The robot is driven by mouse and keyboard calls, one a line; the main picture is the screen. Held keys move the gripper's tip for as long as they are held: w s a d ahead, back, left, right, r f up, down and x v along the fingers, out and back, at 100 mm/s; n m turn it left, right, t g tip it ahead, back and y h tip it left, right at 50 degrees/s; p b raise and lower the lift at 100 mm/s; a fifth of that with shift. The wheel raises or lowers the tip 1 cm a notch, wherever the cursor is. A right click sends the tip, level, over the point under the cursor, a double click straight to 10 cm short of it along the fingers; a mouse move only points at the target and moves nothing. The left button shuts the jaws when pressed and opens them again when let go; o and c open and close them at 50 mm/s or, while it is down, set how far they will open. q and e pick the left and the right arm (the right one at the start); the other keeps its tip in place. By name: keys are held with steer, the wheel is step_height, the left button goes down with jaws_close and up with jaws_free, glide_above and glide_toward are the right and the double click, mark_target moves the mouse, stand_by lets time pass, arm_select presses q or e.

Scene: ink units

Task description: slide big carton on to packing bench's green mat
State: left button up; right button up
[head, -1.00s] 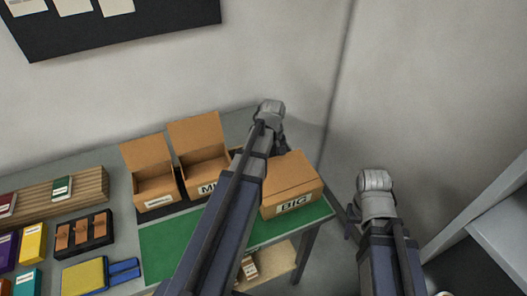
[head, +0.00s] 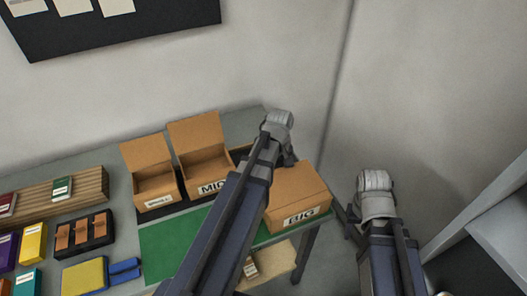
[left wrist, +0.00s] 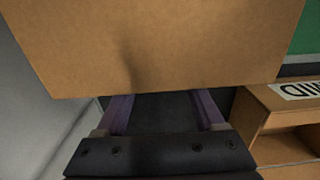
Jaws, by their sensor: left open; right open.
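The big carton (head: 296,187) is a closed brown box labelled BIG. It stands on the right end of the packing bench's green mat (head: 178,246), its front close to the mat's front edge. My left gripper (head: 284,155) is at the carton's back side, open, with nothing between its fingers. In the left wrist view the carton (left wrist: 165,45) fills the top, and the two spread fingers (left wrist: 163,108) reach its lower edge; their tips are hidden, so contact is unclear. My right gripper (head: 352,222) is open and empty, to the right of the bench.
An open MID carton (head: 208,165) and an open small carton (head: 155,183) stand left of the big one, behind the mat. A dark tray with brown blocks (head: 84,233) and a yellow-and-blue item (head: 88,275) lie farther left. The mat's middle is clear.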

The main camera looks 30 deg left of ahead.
arm_select(q)
steer(key=shift+w+a, duration=0.4)
steer(key=shift+a, duration=0.05)
step_height(320, 180, up, 7)
steer(key=p, duration=0.7)
steer(key=shift+s, duration=0.1)
